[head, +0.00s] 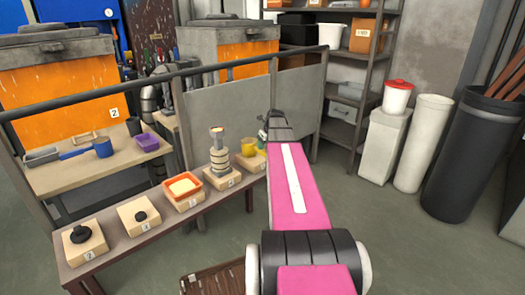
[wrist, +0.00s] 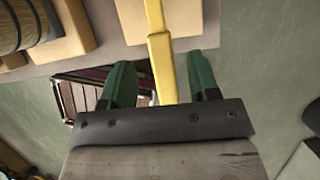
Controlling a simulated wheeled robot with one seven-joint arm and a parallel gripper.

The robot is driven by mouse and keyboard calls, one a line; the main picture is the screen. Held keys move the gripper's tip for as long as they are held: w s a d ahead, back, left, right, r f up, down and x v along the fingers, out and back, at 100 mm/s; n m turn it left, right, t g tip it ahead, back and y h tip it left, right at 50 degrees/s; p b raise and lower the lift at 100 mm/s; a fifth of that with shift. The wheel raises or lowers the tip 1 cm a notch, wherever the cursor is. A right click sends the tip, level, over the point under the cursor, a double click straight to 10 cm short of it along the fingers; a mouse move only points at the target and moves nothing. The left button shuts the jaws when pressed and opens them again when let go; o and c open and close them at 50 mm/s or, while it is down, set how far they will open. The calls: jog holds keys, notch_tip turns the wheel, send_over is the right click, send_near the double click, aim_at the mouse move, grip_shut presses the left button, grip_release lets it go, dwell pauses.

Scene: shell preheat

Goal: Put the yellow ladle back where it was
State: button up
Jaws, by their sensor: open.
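The yellow ladle's cup (head: 249,146) shows at the right end of the low bench, at a wooden block (head: 251,163). In the wrist view its long yellow handle (wrist: 163,62) runs down between the two green fingers of my gripper (wrist: 160,82). The fingers are apart, with a gap visible on each side of the handle. In the head view my gripper (head: 265,133) is just right of the cup, partly hidden by my pink arm. How the cup rests on the block cannot be told.
The low bench (head: 153,238) holds several numbered blocks, an orange tray (head: 183,188) and a stacked ringed cylinder (head: 218,152) left of the ladle. A blue ladle (head: 103,147) lies on the table behind. A grey railing panel (head: 235,110) stands behind the bench. A slatted brown crate (head: 215,280) is on the floor.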

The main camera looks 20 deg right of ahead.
jog(key=v, duration=0.5)
jog(key=shift+s+r, duration=0.1)
jog(key=shift+r, duration=0.2)
jog(key=shift+s+a, duration=0.15)
jog(key=s+a+f+n+g, duration=0.1)
jog(key=s+a+f+n, duration=0.5)
jog(key=a+n, duration=0.3)
jog(key=s+a+f+n+g+h, duration=0.1)
jog(key=s+a+f+n, duration=0.5)
jog(key=n, duration=0.6)
jog(key=s+a+f+n+g, duration=0.2)
jog(key=s+a+f+n, duration=0.4)
jog(key=s+a+n, duration=0.4)
jog(key=shift+a+n+h, duration=0.3)
jog(key=shift+a+n, duration=0.2)
jog(key=shift+a, duration=0.7)
